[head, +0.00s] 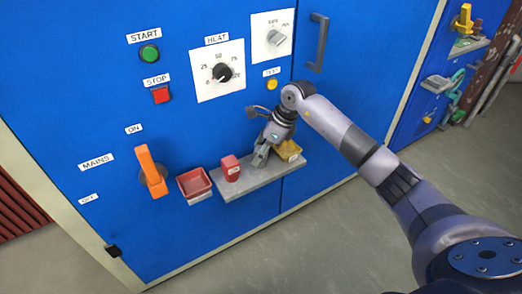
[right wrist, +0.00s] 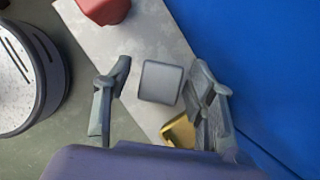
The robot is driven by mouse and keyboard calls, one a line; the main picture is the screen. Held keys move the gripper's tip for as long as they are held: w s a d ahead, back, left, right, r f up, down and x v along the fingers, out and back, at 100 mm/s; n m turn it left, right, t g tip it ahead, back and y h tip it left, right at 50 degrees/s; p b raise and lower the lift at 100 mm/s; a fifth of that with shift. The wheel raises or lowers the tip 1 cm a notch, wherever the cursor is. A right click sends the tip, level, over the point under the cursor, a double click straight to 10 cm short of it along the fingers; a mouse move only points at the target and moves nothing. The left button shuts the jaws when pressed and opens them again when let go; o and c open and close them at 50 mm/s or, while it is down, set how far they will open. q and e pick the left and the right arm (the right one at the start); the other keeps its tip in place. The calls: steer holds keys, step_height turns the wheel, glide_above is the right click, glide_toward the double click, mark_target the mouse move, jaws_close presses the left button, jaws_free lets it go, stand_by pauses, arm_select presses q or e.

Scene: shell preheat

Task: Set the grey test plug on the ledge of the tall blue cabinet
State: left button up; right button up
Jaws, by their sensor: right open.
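The tall blue cabinet (head: 175,225) fills most of the head view, with a grey ledge (head: 262,178) low on its front. My right gripper (head: 261,157) is down over the ledge, between a red block and a yellow piece. In the right wrist view, the grey test plug (right wrist: 161,82) stands on the ledge (right wrist: 125,50) between my open right gripper's fingers (right wrist: 163,74). Gaps show between the plug and both fingers. In the head view the gripper hides most of the plug. My left gripper is not in view.
On the ledge are the red block (head: 230,168) and the yellow piece (head: 289,151), close by the gripper. A red tray (head: 194,182) and an orange lever (head: 151,172) are to the left. A dark door handle (head: 318,43) is above. Another blue cabinet (head: 415,110) stands right.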

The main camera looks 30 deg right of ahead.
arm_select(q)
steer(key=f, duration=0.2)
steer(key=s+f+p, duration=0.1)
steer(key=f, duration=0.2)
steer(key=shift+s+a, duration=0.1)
arm_select(e)
steer(key=v, duration=1.2)
steer(key=shift+c, duration=0.3)
